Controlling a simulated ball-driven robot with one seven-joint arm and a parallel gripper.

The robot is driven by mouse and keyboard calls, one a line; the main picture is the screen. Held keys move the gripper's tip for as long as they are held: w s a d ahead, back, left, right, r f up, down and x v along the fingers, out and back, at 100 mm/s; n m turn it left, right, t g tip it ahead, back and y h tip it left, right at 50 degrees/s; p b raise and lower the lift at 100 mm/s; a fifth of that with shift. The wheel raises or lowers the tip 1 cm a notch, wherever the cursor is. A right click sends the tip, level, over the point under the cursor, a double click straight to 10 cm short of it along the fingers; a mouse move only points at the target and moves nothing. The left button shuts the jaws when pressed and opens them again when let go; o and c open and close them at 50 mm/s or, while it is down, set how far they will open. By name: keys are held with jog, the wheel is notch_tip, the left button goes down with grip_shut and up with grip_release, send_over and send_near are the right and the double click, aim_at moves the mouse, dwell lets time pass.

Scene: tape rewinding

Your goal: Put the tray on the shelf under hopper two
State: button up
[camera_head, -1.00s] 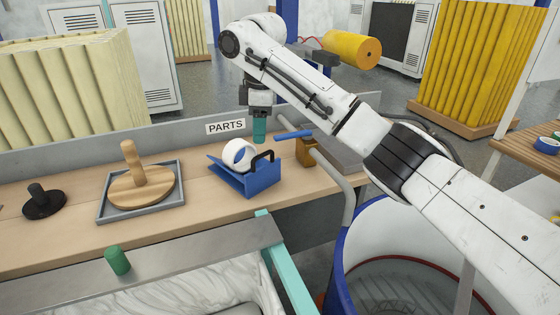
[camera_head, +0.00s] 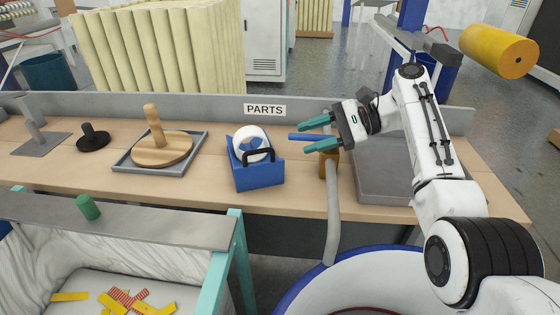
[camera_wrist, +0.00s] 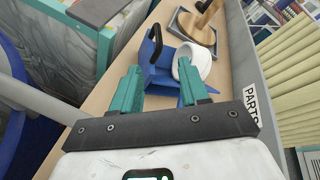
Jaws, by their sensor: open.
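A blue tray-like carrier (camera_head: 258,178) with a black handle (camera_head: 258,155) stands on the wooden bench, a white ring-shaped roll (camera_head: 247,137) in it. A grey shallow tray (camera_head: 127,164) lies left of it, under a round wooden piece with a peg (camera_head: 158,150). My gripper (camera_head: 304,137) is open and empty, its teal fingers pointing left above the bench, right of the blue carrier. In the wrist view, the blue carrier (camera_wrist: 163,78) is ahead of the open gripper (camera_wrist: 160,69). I cannot make out a numbered hopper or its shelf.
A brown block (camera_head: 329,163) with a blue bar (camera_head: 308,137) stands by my fingers. A grey plate (camera_head: 385,185) lies at right. A black peg piece (camera_head: 92,138) stands at left. A bin with a teal post (camera_head: 222,262) is in front. A PARTS sign (camera_head: 265,110) is behind.

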aim_at(266, 150)
jog(key=x, duration=0.3)
jog(key=p+x, duration=0.1)
jog(key=x, duration=0.2)
jog(key=shift+s+a+r, duration=0.1)
jog(key=shift+s+a, duration=0.1)
jog(key=shift+a, duration=0.15)
jog(key=x, duration=0.4)
jog(key=shift+s+p, duration=0.1)
jog(key=shift+p, duration=0.2)
grip_shut()
jog(key=shift+r, duration=0.1)
dwell(0.7)
